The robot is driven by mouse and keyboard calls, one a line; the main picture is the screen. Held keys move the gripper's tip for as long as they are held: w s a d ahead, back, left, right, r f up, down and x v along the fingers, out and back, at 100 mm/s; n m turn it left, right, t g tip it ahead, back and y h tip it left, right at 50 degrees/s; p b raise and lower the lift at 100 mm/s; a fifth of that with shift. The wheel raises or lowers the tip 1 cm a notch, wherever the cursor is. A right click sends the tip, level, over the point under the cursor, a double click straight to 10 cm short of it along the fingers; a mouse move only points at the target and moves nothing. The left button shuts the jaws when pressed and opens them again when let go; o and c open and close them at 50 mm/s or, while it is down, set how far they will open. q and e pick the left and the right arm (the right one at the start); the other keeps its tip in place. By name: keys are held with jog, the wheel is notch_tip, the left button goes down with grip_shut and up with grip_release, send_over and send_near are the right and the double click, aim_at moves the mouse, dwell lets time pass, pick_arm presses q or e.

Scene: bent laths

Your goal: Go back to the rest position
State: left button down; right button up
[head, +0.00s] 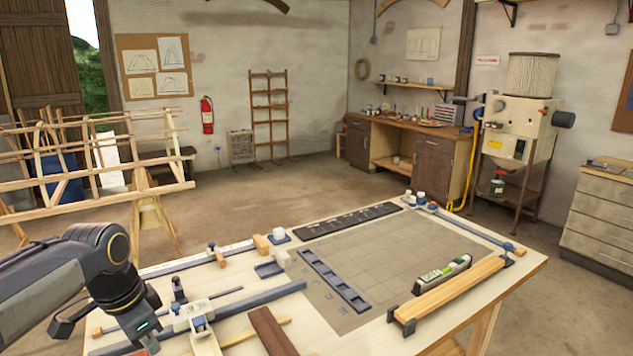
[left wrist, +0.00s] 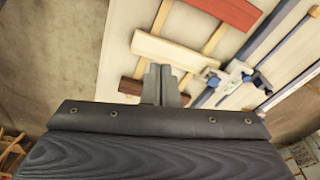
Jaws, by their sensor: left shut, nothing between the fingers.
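My left gripper (head: 147,338) hangs at the lower left of the head view, over the near left part of the workbench (head: 530,272). In the left wrist view its two fingers (left wrist: 161,82) are together, shut, with nothing between them. Below them lie a dark brown wood piece (left wrist: 131,87), a pale wood piece (left wrist: 175,50) and a reddish-brown board (left wrist: 228,10), near the bench edge. The fingers look apart from these, though the height is hard to tell. My right gripper is not in view.
Clamps (head: 190,315) and blue bars lie on the bench's near left. A slotted blue-grey strip (head: 333,280), a green-and-white level (head: 443,270) and a wooden bar (head: 455,290) lie further right. A wooden lath frame (head: 90,170) stands behind my left arm. The floor (head: 270,190) beyond is clear.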

pick_arm(q)
jog(key=s+d+f+n+t+h, duration=0.1)
jog(key=s+d+f+n, duration=0.1)
jog(key=s, duration=0.4)
jog(key=s+d+f+n+t+h, duration=0.1)
jog(key=s+d+f+n, duration=0.1)
jog(key=s, duration=0.5)
jog(key=s+d+f+n+t+h, duration=0.1)
jog(key=s+d+f+n, duration=0.1)
jog(key=s+d+n, duration=0.2)
jog(key=s+n, duration=0.2)
jog(key=s, duration=0.1)
jog(key=shift+f+t, duration=0.3)
jog(key=shift+t, duration=0.1)
